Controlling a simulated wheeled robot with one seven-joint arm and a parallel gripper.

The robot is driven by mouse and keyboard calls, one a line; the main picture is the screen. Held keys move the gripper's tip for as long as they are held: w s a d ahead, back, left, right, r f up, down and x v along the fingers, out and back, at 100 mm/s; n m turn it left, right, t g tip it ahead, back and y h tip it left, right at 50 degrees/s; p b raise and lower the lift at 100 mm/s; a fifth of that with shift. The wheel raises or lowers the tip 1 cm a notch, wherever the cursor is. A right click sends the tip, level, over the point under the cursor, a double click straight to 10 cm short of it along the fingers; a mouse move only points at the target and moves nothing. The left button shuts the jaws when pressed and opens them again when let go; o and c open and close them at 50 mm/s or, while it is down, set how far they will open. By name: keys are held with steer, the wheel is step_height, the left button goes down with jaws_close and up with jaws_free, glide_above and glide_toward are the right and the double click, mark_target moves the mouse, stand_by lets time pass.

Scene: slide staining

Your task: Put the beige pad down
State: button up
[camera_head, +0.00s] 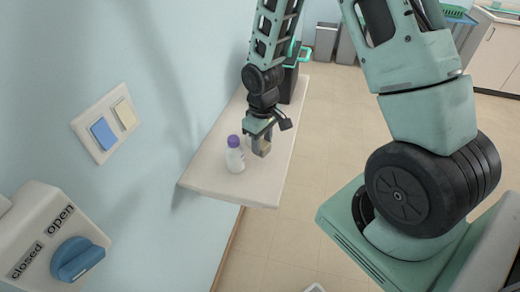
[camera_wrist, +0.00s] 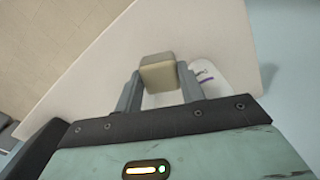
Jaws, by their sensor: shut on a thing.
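The beige pad (camera_wrist: 158,72) is a small block between the two fingers of my gripper (camera_wrist: 161,88) in the wrist view. My gripper is shut on it. In the head view the pad (camera_head: 261,147) hangs below my gripper (camera_head: 262,136), over the pale shelf (camera_head: 212,180). I cannot tell whether its underside touches the shelf. A white bottle with a purple cap (camera_head: 235,158) stands on the shelf just left of the pad. Part of the bottle also shows behind the right finger in the wrist view (camera_wrist: 210,76).
A dark container with a green rim (camera_head: 291,80) stands at the shelf's far end. The wall runs along the shelf's left side and bears a plate with a blue and a beige button (camera_head: 104,134). A valve with a blue knob (camera_head: 78,259) is nearer. The shelf's near end is clear.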

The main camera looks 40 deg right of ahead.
mark_target(262, 152)
steer(key=shift+f+p, duration=0.4)
steer(key=shift+f, duration=1.7)
steer(key=shift+f, duration=0.2)
steer(key=o, duration=1)
steer(key=shift+o, duration=0.2)
steer(key=shift+r, duration=0.1)
